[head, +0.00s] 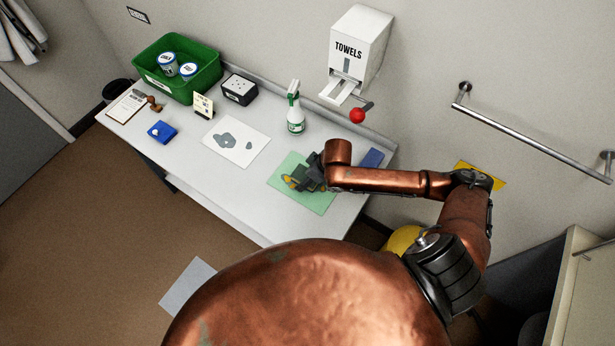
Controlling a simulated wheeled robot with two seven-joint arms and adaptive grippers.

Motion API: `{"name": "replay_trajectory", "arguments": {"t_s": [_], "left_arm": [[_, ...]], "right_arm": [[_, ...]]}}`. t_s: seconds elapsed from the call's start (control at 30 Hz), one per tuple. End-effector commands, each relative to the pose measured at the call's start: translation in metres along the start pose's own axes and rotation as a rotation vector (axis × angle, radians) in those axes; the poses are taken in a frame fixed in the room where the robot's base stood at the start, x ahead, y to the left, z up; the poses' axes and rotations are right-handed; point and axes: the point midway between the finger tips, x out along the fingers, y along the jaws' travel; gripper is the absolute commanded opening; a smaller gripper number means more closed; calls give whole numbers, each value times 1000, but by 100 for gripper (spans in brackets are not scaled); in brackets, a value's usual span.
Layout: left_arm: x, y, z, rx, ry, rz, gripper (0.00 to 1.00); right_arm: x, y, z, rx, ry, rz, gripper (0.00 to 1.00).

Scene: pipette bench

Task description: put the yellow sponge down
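My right gripper (303,178) is dark and hangs over the pale green mat (318,197) at the right part of the bench. A small patch of the yellow sponge (291,181) shows at its fingertips, over the mat. The fingers and wrist hide most of the sponge. At this size I cannot tell whether the fingers are shut on it or apart, or whether the sponge touches the mat. My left gripper is not in view.
A spray bottle (295,112) stands behind the mat, near a towel dispenser (358,50) on the wall. A white sheet with grey patches (238,142) lies left of the mat. A blue item (372,159) lies to its right. A green bin (190,88) stands at the far left.

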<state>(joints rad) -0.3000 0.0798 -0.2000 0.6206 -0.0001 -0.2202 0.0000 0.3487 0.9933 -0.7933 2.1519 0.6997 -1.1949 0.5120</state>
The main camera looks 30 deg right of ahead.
Motion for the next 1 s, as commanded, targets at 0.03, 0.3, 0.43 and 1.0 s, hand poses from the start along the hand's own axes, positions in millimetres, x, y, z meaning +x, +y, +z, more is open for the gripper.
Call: {"name": "replay_trajectory", "arguments": {"t_s": [0.03, 0.3, 0.43, 1.0], "left_arm": [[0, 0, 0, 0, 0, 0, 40], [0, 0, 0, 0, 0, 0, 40], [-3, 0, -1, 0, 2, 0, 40], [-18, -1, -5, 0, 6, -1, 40]], "right_arm": [[0, 0, 0, 0, 0, 0, 60], [-5, 0, -1, -1, 0, 1, 60], [-23, 0, -2, -2, 2, 1, 60], [-119, 0, -1, 1, 0, 0, 60]]}}
